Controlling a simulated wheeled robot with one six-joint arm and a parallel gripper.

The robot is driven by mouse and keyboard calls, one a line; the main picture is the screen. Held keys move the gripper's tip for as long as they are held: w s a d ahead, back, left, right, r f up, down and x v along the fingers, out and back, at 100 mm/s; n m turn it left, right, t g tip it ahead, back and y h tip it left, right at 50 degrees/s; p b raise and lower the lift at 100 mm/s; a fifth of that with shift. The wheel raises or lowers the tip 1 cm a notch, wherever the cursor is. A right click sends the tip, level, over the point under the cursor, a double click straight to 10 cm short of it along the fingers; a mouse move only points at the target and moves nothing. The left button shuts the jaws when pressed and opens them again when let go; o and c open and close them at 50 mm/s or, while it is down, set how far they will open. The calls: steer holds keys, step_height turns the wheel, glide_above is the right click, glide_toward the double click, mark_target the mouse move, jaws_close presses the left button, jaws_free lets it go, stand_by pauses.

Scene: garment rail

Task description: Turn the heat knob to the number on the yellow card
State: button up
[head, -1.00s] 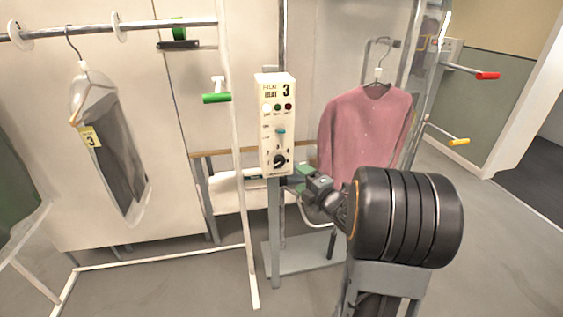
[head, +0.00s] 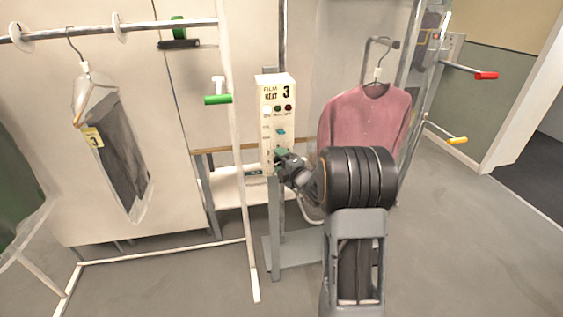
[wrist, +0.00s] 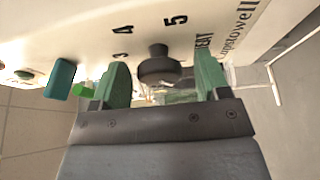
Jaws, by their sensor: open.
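The yellow card (head: 92,138) hangs on a bagged dark garment at the left and reads 3. The control box (head: 277,120) is a pale upright panel marked HEAT, with a large 3 at its top. The black heat knob (wrist: 159,66) shows in the wrist view, with printed 4 and 5 beyond it; its pointer setting cannot be made out. My gripper (wrist: 163,80) is open, its two green fingers on either side of the knob with gaps. In the head view my gripper (head: 284,160) is at the box's lower front and hides the knob.
A teal switch (wrist: 60,78) sticks out of the panel left of my fingers. A white rail post (head: 238,150) stands just left of the box. A pink shirt (head: 366,120) hangs close behind my arm. Open floor lies at the right.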

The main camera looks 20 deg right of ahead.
steer(key=shift+c, duration=0.3)
steer(key=c, duration=0.8)
steer(key=shift+f, duration=0.1)
steer(key=shift+c, duration=0.3)
steer(key=shift+f+b, duration=0.1)
steer(key=shift+b, duration=0.5)
